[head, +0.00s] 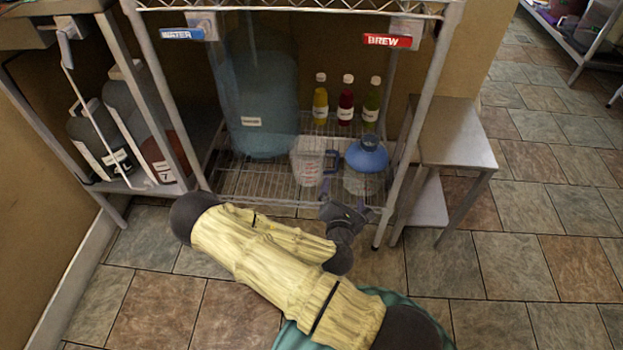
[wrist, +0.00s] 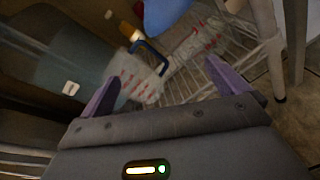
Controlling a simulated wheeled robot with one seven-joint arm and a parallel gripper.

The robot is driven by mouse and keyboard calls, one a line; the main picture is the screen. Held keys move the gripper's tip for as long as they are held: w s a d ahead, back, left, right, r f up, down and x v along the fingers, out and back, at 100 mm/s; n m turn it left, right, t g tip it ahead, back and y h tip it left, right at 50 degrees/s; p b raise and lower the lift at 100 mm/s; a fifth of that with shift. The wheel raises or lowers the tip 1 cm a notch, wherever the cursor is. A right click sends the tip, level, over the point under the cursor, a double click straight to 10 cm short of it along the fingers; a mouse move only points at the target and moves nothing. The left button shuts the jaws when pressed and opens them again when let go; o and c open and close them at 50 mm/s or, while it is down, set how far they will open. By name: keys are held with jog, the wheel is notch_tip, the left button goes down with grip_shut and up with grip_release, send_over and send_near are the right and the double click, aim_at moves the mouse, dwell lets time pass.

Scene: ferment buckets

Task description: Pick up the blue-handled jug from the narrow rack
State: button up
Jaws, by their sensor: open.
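The blue-handled jug (head: 308,163) is a clear measuring jug with red markings. It stands on the lower wire shelf of the narrow rack (head: 270,186). Its dark blue handle (head: 331,160) faces right in the head view. In the wrist view the jug (wrist: 134,84) and its blue handle (wrist: 150,56) lie beyond my fingertips, nearer the left finger. My gripper (head: 343,200) is at the rack's front edge, just right of and below the jug. Its purple fingers (wrist: 160,78) are spread wide with nothing between them, apart from the jug.
A large blue water bottle (head: 262,105) stands left of the jug. A round blue-topped container (head: 367,155) stands close on its right. Several small bottles (head: 346,103) stand behind. Rack posts (head: 408,130) bound the opening, and a metal side table (head: 455,135) is at right.

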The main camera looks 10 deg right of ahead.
aim_at(312, 176)
jog(key=a+f+n+t+y+b, duration=0.3)
jog(key=a+f+n+y+b, duration=0.2)
jog(key=n, duration=0.5)
jog(key=shift+w+a+f+y+b, duration=0.2)
jog(key=shift+a+f+y+b, duration=0.1)
jog(key=shift+f+b, duration=0.3)
jog(key=shift+r, duration=0.1)
jog(key=w+b, duration=0.1)
jog(key=w, duration=1)
jog(key=shift+w+b, duration=0.1)
jog(key=shift+b, duration=0.3)
jog(key=shift+w, duration=0.55)
jog(key=w, duration=0.3)
jog(key=w+b, duration=0.1)
jog(key=w, duration=0.1)
jog(key=shift+r, duration=0.4)
jog(key=shift+w, duration=0.1)
